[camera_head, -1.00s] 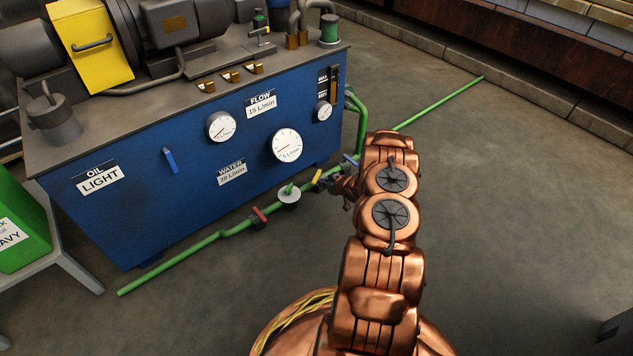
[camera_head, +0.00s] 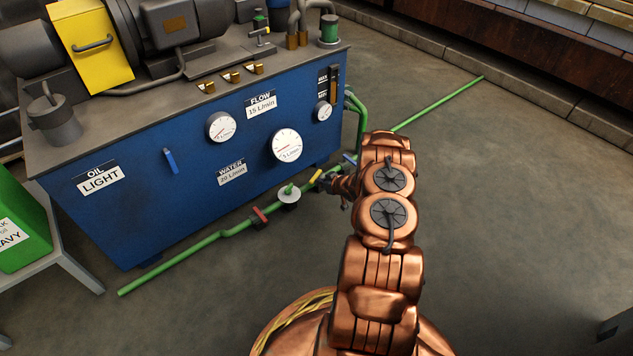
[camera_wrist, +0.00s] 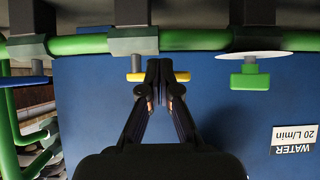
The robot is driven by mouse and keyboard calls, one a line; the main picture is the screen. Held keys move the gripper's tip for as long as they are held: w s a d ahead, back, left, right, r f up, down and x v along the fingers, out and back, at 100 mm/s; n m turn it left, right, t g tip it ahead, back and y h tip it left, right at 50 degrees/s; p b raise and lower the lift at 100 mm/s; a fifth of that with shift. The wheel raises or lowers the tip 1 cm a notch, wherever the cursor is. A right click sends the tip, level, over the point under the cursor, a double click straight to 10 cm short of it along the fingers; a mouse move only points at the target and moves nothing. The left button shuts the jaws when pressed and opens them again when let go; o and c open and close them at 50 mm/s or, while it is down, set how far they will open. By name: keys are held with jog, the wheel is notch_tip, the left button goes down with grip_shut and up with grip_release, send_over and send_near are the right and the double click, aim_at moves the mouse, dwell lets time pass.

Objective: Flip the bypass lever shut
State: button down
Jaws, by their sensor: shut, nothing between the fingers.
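A yellow lever (camera_head: 315,176) sits on a valve of the green pipe (camera_head: 200,243) low in front of the blue tank. In the wrist view the yellow lever (camera_wrist: 135,77) lies about parallel to the pipe (camera_wrist: 195,40), with an end showing on each side of my fingers. My gripper (camera_wrist: 160,66) is shut and empty, its tips in front of the lever's middle. I cannot tell whether they touch it. My gripper (camera_head: 325,183) is small and partly hidden in the head view. A red lever (camera_head: 260,215) and a blue lever (camera_head: 349,158) are also on the pipe. No bypass label is readable.
A white disc with a green knob (camera_wrist: 250,78) is right of my gripper in the wrist view. The blue tank (camera_head: 130,220) with gauges stands behind the pipe. Another blue lever (camera_head: 170,160) is on its face. Open floor (camera_head: 510,200) lies to the right.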

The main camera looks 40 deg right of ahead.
jog(key=shift+w+a, duration=0.4)
jog(key=shift+w, duration=0.35)
dwell(1.0)
jog(key=shift+s+d, duration=0.1)
jog(key=shift+s, duration=0.05)
jog(key=shift+s+d+p, duration=0.3)
jog(key=shift+s+d, duration=0.1)
jog(key=shift+s, duration=0.35)
jog(key=shift+s+d+p, duration=0.3)
jog(key=shift+s+d, duration=0.1)
jog(key=shift+s, duration=0.35)
jog(key=s+d, duration=0.1)
jog(key=s, duration=0.1)
jog(key=s+d, duration=0.1)
jog(key=s, duration=0.1)
jog(key=shift+s+d+p, duration=0.15)
jog(key=shift+d+p, duration=0.05)
jog(key=shift+p, duration=0.1)
dwell(0.4)
